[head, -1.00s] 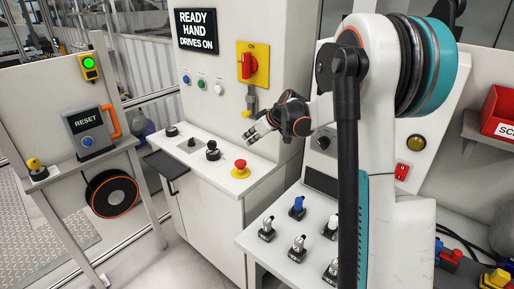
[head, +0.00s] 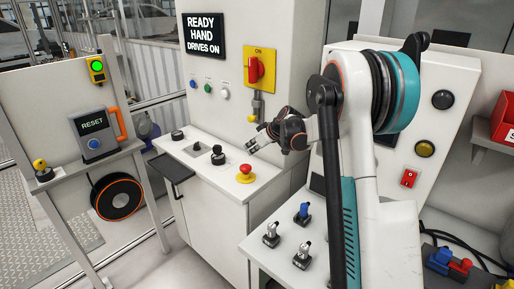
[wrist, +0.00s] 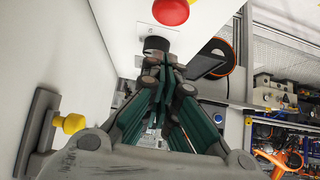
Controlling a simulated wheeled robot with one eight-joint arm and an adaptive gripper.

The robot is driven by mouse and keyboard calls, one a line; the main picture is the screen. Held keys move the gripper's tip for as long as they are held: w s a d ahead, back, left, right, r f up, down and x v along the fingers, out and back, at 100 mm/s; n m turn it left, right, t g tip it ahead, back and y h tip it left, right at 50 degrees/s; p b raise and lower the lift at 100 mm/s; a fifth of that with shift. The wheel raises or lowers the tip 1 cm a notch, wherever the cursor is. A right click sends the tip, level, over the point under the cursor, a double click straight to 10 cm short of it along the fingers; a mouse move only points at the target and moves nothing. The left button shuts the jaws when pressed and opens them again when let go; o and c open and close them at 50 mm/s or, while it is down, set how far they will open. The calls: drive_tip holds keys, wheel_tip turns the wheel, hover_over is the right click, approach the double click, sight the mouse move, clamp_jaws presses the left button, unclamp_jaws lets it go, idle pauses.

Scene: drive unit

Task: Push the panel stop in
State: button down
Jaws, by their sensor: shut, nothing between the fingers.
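The panel stop is a red mushroom button (head: 246,168) on a yellow base, on the white console's sloping top near its right end. It shows at the top edge of the wrist view (wrist: 171,11), partly cut off. My gripper (head: 256,143) is shut and empty, above and slightly right of the stop in the head view, apart from it. In the wrist view the closed fingers (wrist: 157,62) point towards a black knob (wrist: 156,45), with the red button beyond. Whether the stop is pressed cannot be told.
Black knobs (head: 217,155) stand left of the stop on the console. A red rotary switch (head: 255,69) and a yellow-tipped fitting (head: 253,117) stick out of the cabinet wall close to my gripper. A switch panel (head: 277,248) lies at the lower right.

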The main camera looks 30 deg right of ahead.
sight(246, 166)
drive_tip(key=x, duration=0.3)
drive_tip(key=shift+w+a+f+b, duration=0.1)
drive_tip(key=shift+w+f+b, duration=0.05)
drive_tip(key=shift+f+b, duration=0.15)
wheel_tip(246, 166, down, 2)
drive_tip(key=shift+f+b, duration=0.15)
drive_tip(key=shift+b, duration=0.25)
drive_tip(key=shift+f, duration=0.65)
drive_tip(key=shift+f+b, duration=0.65)
drive_tip(key=shift+f, duration=0.6)
drive_tip(key=shift+s, duration=0.4)
